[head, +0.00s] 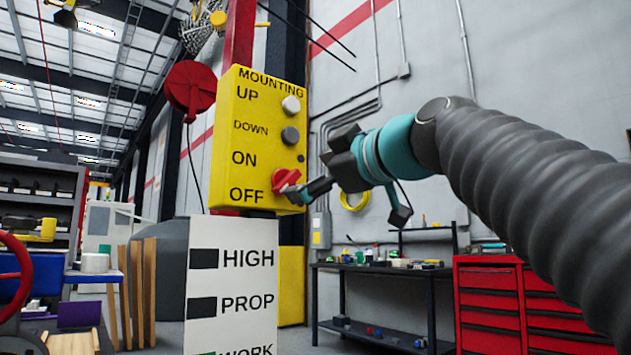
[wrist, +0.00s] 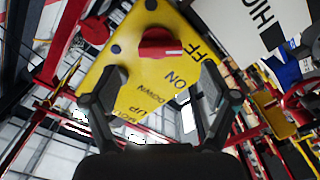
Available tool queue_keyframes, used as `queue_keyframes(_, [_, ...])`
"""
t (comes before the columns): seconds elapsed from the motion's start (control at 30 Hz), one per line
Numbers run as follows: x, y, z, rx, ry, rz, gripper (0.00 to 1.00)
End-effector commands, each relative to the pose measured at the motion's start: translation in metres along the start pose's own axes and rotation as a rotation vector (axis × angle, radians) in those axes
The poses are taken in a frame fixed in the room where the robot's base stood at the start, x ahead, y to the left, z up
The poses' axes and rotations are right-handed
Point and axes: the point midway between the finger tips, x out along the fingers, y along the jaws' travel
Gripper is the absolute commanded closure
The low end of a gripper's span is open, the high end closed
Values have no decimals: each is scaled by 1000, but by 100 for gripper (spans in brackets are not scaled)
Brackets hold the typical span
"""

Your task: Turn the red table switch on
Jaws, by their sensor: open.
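The red switch (head: 286,180) is a rotary knob low on a yellow control panel (head: 240,110), beside the word OFF and below ON. In the wrist view the red knob (wrist: 160,42) shows a white mark on its side towards the OFF label. My gripper (head: 292,190) is at the knob's lower right in the head view, and its finger overlaps the knob's edge. In the wrist view my gripper (wrist: 163,78) is open and empty, one finger on each side, with the knob just beyond and between the fingertips. I cannot tell whether they touch.
A white button (head: 291,104) and a grey button (head: 290,135) sit above the switch. A white sign (head: 232,285) stands below the panel. A black workbench (head: 385,268) and a red tool cabinet (head: 490,300) stand at right.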

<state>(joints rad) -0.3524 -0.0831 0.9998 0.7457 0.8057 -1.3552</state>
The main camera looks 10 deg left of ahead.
Motion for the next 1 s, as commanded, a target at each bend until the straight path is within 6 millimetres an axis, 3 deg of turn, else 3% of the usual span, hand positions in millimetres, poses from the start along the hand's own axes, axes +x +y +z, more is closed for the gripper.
queue_keyframes(0.1, [24, 0, -2, 1, 1, -4, 15])
queue_keyframes(0.33, [55, 0, -1, 2, 1, -3, 15])
queue_keyframes(0.5, [65, -1, 0, 1, 0, -2, 15])
queue_keyframes(0.8, [66, -1, 0, 1, 0, -1, 15])
queue_keyframes(0.87, [66, -1, 0, 1, 0, -1, 27])
queue_keyframes(1.0, [66, -1, 0, 1, -1, -1, 62])
